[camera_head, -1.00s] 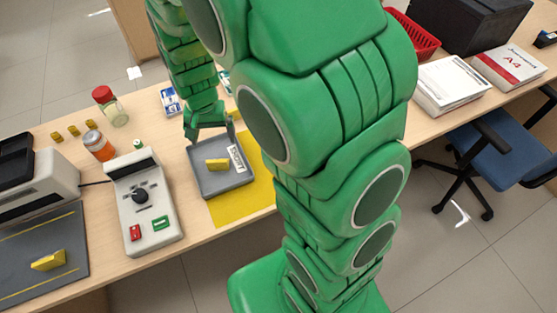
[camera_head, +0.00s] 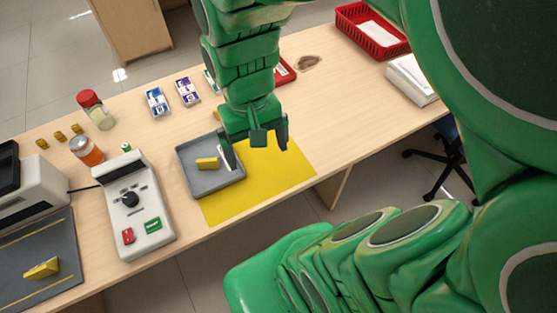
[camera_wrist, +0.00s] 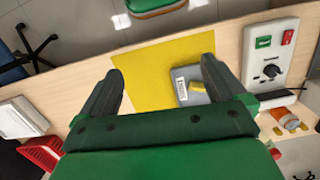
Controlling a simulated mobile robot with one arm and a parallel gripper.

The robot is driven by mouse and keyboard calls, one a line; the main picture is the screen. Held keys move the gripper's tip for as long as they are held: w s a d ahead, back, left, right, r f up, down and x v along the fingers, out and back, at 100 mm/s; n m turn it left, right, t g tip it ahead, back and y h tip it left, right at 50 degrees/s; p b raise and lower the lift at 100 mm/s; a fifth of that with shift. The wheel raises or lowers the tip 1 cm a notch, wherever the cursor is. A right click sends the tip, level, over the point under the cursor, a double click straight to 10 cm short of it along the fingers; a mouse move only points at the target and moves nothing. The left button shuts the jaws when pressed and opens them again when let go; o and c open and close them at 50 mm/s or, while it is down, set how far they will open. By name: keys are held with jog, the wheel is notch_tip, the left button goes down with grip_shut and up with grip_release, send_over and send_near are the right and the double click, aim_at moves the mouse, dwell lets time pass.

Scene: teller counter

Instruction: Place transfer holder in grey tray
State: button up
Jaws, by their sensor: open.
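The grey tray (camera_head: 190,188) sits on the counter at the left end of the yellow mat, and it also shows in the wrist view (camera_wrist: 195,73). A white plate with dark lettering (camera_head: 227,157), which looks like the transfer holder, lies in the tray along its right side, partly hidden by my gripper in the head view. In the wrist view the plate (camera_wrist: 181,88) shows whole. A small yellow block (camera_head: 208,163) is in the tray beside it. My gripper (camera_head: 258,142) is open and empty above the yellow mat, right of the tray.
The yellow mat (camera_head: 270,182) is bare right of the tray. Jars (camera_head: 86,149) and blue and purple packs (camera_head: 157,102) are behind. A red basket (camera_head: 372,30) stands far right.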

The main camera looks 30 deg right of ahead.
jog(key=s+d+r+n, duration=0.1)
jog(key=s+r, duration=0.1)
jog(key=s, duration=0.4)
jog(key=shift+s+d, duration=0.15)
jog(key=shift+s, duration=0.1)
